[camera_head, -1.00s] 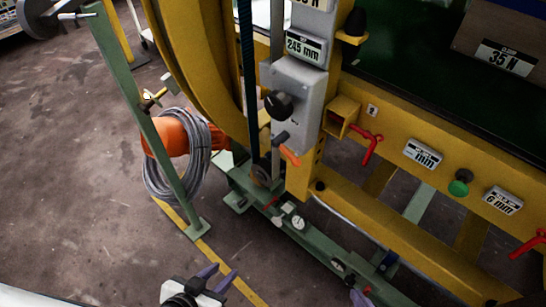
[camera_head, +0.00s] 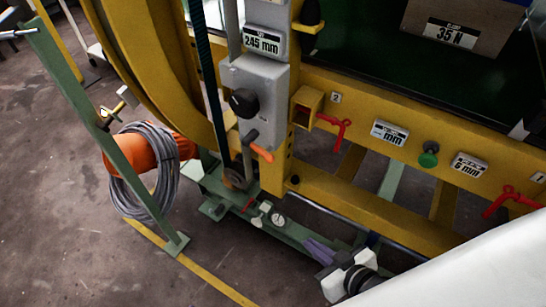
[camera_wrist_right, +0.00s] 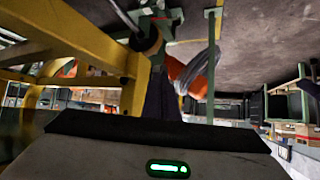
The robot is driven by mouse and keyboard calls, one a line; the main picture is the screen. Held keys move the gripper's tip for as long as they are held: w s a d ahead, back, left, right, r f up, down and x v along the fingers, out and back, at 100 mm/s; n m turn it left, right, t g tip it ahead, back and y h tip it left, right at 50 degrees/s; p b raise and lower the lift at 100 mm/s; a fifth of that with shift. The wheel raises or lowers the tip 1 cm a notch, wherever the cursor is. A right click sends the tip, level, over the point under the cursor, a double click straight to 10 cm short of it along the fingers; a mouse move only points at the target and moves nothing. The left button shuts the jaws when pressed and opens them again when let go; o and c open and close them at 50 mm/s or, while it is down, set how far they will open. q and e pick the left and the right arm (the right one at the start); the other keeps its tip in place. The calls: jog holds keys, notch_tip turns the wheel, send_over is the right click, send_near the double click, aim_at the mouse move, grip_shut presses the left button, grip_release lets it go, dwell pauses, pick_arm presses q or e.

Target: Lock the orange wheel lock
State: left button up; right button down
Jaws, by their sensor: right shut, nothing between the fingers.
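The orange wheel lock, which I take to be the small orange-tipped lever (camera_head: 262,153), sticks out below the grey control box (camera_head: 254,88) on the yellow machine frame. My right gripper (camera_head: 318,249) is at the lower right of the lever, clear of it, over the green base rail. Its purple fingers are closed together with nothing between them. In the right wrist view the dark fingers (camera_wrist_right: 160,97) point toward the machine's lower frame; I cannot make out the lever there. My left gripper is not in view.
An orange drum with a grey hose coil (camera_head: 150,172) hangs on a green post (camera_head: 105,140) at left. My white arm covers the lower right. Floor at lower left is clear.

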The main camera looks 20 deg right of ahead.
jog(key=w+d+r+n+t+y+b, duration=0.2)
jog(key=w+d+r+t+b, duration=0.15)
jog(key=w+r, duration=0.4)
notch_tip(320, 180, up, 15)
jog(key=s+a+n+t+y+b, duration=0.1)
jog(key=s+a+n+t+y, duration=0.1)
jog(key=n+y, duration=0.3)
jog(key=shift+f+y, duration=0.2)
jog(key=shift+y, duration=0.8)
jog(key=w+a+f, duration=0.2)
jog(key=w+a, duration=0.4)
jog(key=w, duration=0.3)
jog(key=shift+w, duration=0.3)
